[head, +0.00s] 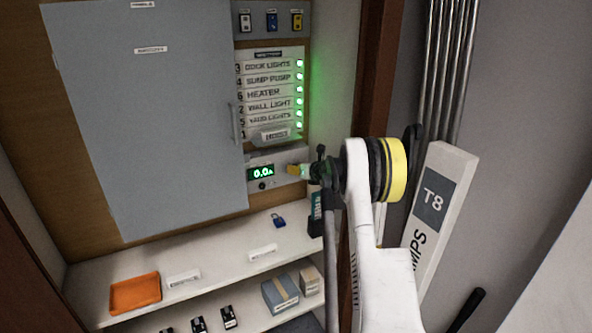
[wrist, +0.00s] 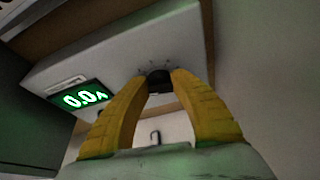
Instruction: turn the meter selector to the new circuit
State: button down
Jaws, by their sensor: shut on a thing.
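The meter box (head: 283,156) is a pale grey unit under the circuit list, with a lit green display (head: 262,174) reading 0.0A. In the wrist view the display (wrist: 80,99) also reads 0.0A. The dark selector knob (wrist: 158,80) is on the meter box face, with small marks above it. My gripper (head: 297,170) is at the right end of the meter box. In the wrist view its two yellow fingers (wrist: 158,86) are closed around the knob, one on each side. The knob's pointer is hidden, so its setting cannot be read.
A circuit list (head: 268,90) with several green lamps is above the meter. A closed grey cabinet door (head: 150,120) is to the left. A blue padlock (head: 278,220) and an orange tray (head: 135,293) lie on the shelf below.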

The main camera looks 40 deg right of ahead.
jog(key=c, duration=1.1)
grip_release()
jog(key=v, duration=0.7)
jog(key=shift+s+r, duration=0.15)
jog(key=shift+s, duration=0.1)
